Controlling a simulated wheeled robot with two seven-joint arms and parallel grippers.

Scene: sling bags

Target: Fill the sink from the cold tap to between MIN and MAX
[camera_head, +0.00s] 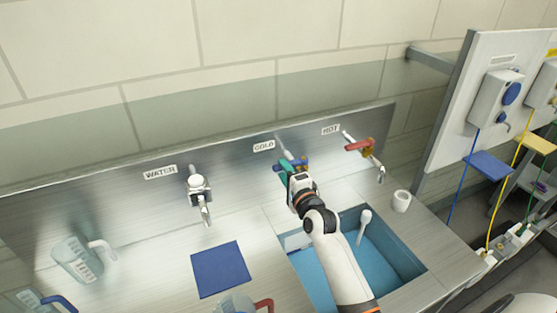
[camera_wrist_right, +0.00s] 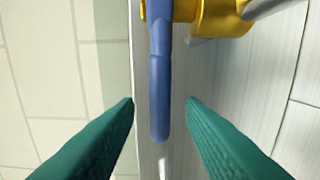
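The cold tap with its blue lever (camera_head: 297,163) is on the steel back panel under the COLD label (camera_head: 264,146). My right gripper (camera_head: 285,171) is at this tap and hides part of it. In the right wrist view, the blue lever (camera_wrist_right: 160,85) lies between the two green fingertips, with a gap on both sides, so the gripper (camera_wrist_right: 160,101) is open. The yellow tap body (camera_wrist_right: 218,15) is above. The blue sink (camera_head: 405,259) is partly hidden behind my right arm. Water level and MIN and MAX marks cannot be made out. My left gripper is out of view.
The red-handled hot tap (camera_head: 361,145) is to the right, and the WATER tap (camera_head: 198,190) to the left. A white cup (camera_head: 401,201) stands at the sink's right edge. A blue mat (camera_head: 220,269) and clear jugs (camera_head: 77,260) are on the left counter.

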